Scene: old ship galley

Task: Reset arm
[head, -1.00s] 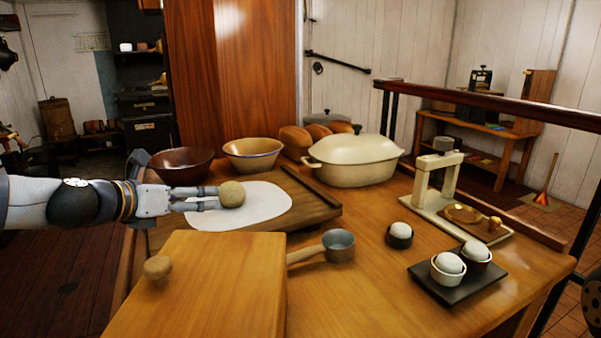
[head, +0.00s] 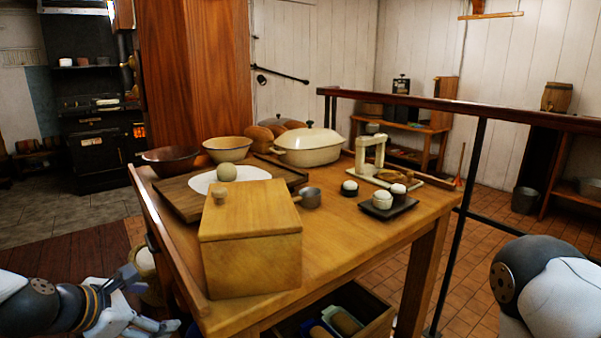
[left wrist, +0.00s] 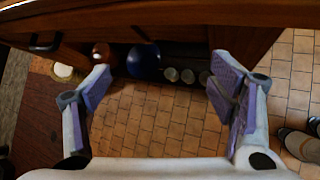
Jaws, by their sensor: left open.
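My left gripper (head: 148,302) is low at the left of the head view, beside the table's left edge and below its top. In the left wrist view its two purple-padded fingers (left wrist: 163,92) are spread wide with nothing between them. My right arm (head: 550,285) shows only in part at the lower right; its gripper is out of the picture.
The wooden table (head: 345,245) carries a lidded box (head: 250,250), two bowls, a cream pot (head: 308,148), a small saucepan (head: 310,197), a press and white eggs in cups. Its left edge is close to my left gripper. A dark railing (head: 470,110) stands behind.

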